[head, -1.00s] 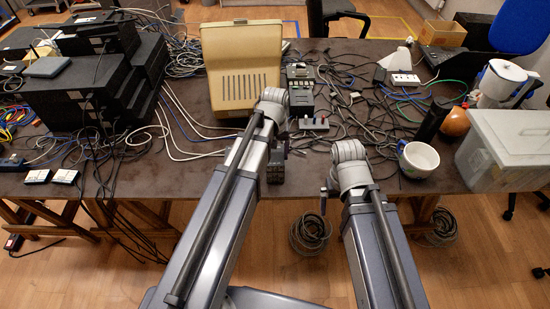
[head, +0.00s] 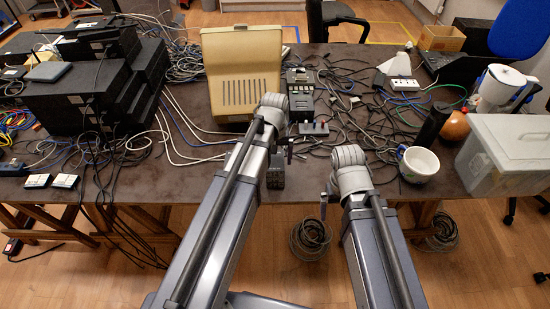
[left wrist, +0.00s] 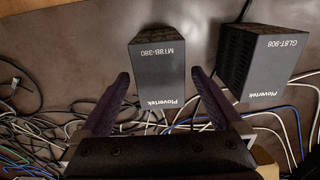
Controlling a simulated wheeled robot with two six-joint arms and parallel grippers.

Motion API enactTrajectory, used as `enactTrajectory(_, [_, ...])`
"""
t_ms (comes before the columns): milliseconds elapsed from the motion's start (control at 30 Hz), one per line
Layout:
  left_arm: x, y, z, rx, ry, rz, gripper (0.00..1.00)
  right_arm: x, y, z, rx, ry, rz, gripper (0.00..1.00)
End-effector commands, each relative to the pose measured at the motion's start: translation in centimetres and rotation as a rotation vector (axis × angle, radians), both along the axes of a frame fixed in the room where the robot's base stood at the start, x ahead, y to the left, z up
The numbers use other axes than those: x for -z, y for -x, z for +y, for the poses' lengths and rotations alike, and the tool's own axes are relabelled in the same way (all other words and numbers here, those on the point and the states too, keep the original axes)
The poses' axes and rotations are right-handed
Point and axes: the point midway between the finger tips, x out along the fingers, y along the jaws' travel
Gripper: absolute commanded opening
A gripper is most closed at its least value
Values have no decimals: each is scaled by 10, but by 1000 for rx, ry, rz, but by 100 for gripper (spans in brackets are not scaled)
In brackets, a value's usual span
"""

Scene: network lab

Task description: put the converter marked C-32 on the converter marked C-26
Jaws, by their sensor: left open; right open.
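No marking C-32 or C-26 can be read in either view. Two small flat boxes with white tops, a left one (head: 37,181) and a right one (head: 65,181), lie side by side at the table's front left; their print is too small to read. My left gripper (left wrist: 160,75) is open, with its purple fingers either side of the near end of a dark box marked Plovertek MT8B-380 (left wrist: 158,62); I cannot tell whether they touch it. In the head view my arm mostly hides this gripper. My right gripper (head: 324,203) is open at the table's front edge, mostly hidden.
A dark box marked GL8T-908 (left wrist: 262,62) stands right of the left gripper. Dark stacked units (head: 75,100), a beige case (head: 240,75), a mug (head: 418,164) and a grey bin (head: 510,155) stand on the table (head: 190,178). Loose cables cover much of it.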

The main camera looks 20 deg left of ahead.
Motion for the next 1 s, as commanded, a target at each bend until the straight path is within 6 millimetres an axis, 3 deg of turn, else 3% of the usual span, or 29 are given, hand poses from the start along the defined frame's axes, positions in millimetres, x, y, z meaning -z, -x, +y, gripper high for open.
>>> enactTrajectory(267, [-28,0,0,0,0,0,100,-28,0,0,0,0,0,100])
enactTrajectory(800, [-109,0,0,0,0,0,100,-109,0,0,0,0,0,100])
enactTrajectory(1000, [-121,0,0,0,0,0,100,-121,0,0,0,0,0,100])
